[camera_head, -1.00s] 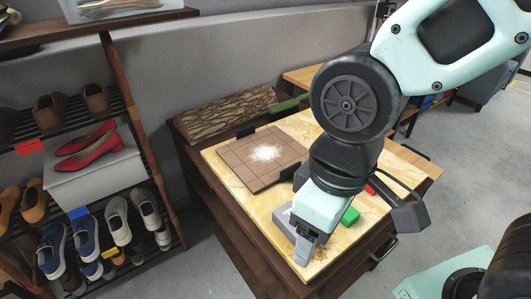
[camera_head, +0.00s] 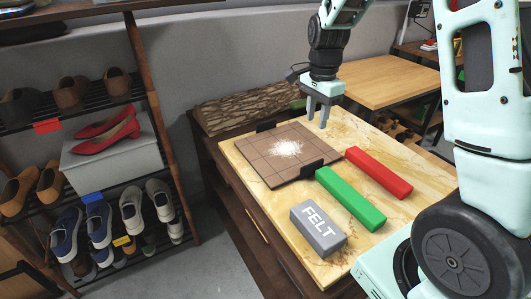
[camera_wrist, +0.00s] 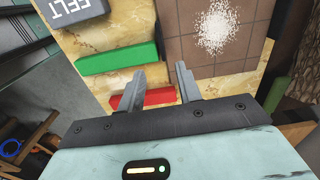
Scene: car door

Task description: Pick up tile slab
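The tile slab (camera_head: 268,152) is a brown square with grid lines and a patch of white powder on it. It lies flat on the light stone-topped table, with black brackets at two edges. It also shows in the wrist view (camera_wrist: 185,48). My gripper (camera_head: 318,120) is above the table at the back right of the slab, apart from it. In the wrist view my gripper (camera_wrist: 158,78) has its two fingers spread with nothing between them; the slab lies beyond and to the right of the fingertips.
A green bar (camera_head: 350,198), a red bar (camera_head: 378,172) and a grey block marked FELT (camera_head: 318,230) lie right of the slab. A bark-textured piece (camera_head: 245,108) lies behind. A shoe rack (camera_head: 100,150) stands left. A wooden table (camera_head: 390,80) is at the back right.

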